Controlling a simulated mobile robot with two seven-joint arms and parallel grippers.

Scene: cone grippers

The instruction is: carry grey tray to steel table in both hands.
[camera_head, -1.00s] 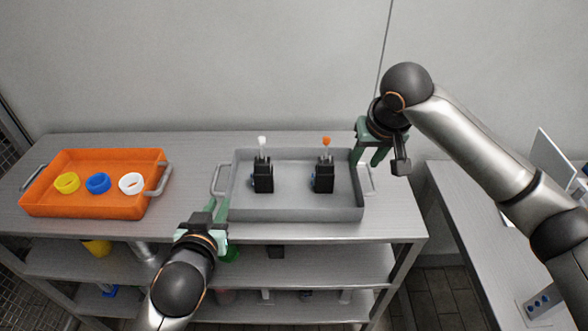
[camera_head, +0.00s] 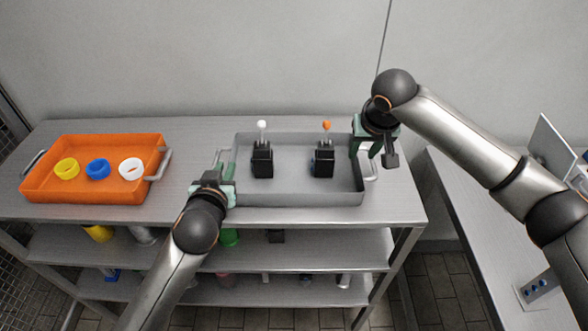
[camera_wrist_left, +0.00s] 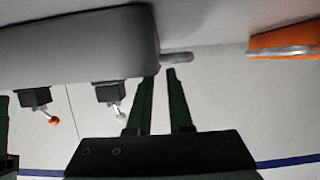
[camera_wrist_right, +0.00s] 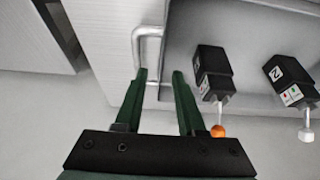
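The grey tray (camera_head: 300,198) stands on the top of a metal shelf unit. It holds two black blocks, one with a white-tipped stem (camera_head: 262,158) and one with an orange-tipped stem (camera_head: 324,158). My left gripper (camera_head: 224,162) is open at the tray's left handle; in the left wrist view its fingertips (camera_wrist_left: 164,74) are close to the handle (camera_wrist_left: 176,58). My right gripper (camera_head: 365,150) is open at the right handle (camera_head: 372,172). In the right wrist view its fingertips (camera_wrist_right: 159,73) are on either side of part of the handle (camera_wrist_right: 137,44).
An orange tray (camera_head: 85,190) with yellow, blue and white rings stands to the left on the same top (camera_head: 195,150). A grey table (camera_head: 455,195) stands at the right, past a floor gap. A wall is behind. Lower shelves hold several small items.

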